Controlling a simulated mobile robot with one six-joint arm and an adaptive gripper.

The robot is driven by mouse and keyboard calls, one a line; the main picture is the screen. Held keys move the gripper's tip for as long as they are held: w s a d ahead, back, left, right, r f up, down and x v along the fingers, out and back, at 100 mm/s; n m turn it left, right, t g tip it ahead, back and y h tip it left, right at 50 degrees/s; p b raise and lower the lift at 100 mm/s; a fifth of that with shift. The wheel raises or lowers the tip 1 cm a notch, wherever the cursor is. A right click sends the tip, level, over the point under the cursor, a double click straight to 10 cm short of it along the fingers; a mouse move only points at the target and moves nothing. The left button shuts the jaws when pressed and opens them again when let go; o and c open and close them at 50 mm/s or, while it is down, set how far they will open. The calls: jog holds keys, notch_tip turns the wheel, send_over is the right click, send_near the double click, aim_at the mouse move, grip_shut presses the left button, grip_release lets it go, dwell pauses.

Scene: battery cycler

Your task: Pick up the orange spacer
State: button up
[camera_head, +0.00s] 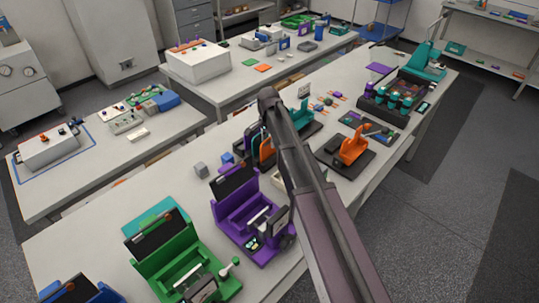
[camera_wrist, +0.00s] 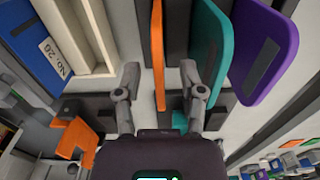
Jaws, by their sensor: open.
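An orange spacer (camera_wrist: 157,40), a thin upright plate seen almost edge-on, lies between the two fingers of my gripper (camera_wrist: 159,75) in the wrist view. The fingers are spread and there is a visible gap on each side of the plate; I cannot tell how deep it sits between them. A teal plate (camera_wrist: 208,40) and a purple plate (camera_wrist: 262,50) stand to its right. In the head view the orange spacer (camera_head: 266,151) shows left of my arm, partly covered. My fingertips are mostly hidden there.
A purple fixture (camera_head: 238,212) and a green fixture (camera_head: 172,262) stand on the near bench. An orange fixture (camera_head: 354,146) on a dark base stands right of my arm. In the wrist view a blue binder-like block (camera_wrist: 45,45) and a cream frame (camera_wrist: 82,35) lie left.

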jog(key=shift+f+b, duration=0.35)
jog(key=shift+f, duration=0.25)
grip_shut()
